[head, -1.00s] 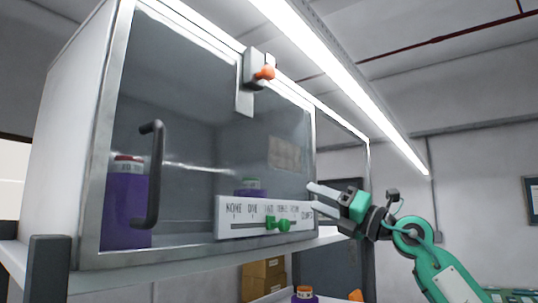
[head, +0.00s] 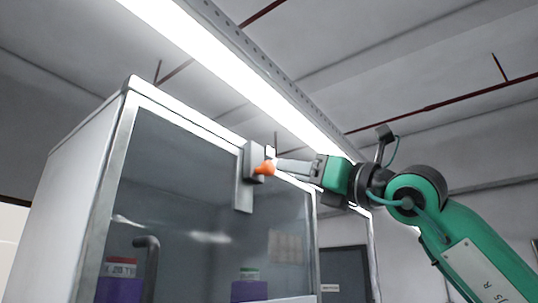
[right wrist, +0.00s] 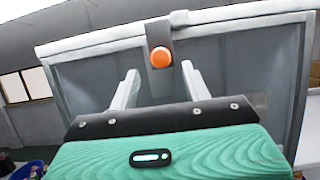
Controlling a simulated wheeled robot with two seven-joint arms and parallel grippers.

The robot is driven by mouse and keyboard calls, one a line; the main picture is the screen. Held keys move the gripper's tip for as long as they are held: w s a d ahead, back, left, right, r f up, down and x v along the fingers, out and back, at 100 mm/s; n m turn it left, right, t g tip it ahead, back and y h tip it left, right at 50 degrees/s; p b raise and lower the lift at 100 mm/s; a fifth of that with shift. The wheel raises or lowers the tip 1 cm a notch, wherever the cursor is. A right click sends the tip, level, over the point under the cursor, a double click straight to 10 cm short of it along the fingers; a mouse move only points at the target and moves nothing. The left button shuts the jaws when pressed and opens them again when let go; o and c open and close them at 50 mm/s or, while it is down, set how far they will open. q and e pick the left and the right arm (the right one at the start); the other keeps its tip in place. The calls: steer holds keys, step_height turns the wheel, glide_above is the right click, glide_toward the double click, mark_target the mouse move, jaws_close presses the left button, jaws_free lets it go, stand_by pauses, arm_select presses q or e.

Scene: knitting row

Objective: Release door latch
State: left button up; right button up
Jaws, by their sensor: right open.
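The door latch is a grey block with an orange knob (head: 265,168) at the top edge of the cabinet's glass door (head: 180,185). The orange knob faces my gripper in the right wrist view (right wrist: 159,57). My right gripper (head: 280,166) is open, its fingertips close to the knob from the right in the head view. In the right wrist view the two fingers (right wrist: 160,73) stand apart on either side below the knob, with nothing held between them. I cannot tell whether a finger touches the knob. My left gripper is not in view.
A dark door handle (head: 148,262) is at the lower left of the glass. Behind the glass stand a red-lidded purple container (head: 120,288) and a green-lidded one (head: 249,291). A long bright ceiling lamp (head: 225,62) runs above the cabinet.

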mark_target(272, 167)
steer(key=p+x, duration=0.3)
steer(key=x, duration=0.3)
steer(key=shift+d+r, duration=0.15)
steer(key=shift+p+x, duration=0.5)
steer(key=shift+x, duration=0.4)
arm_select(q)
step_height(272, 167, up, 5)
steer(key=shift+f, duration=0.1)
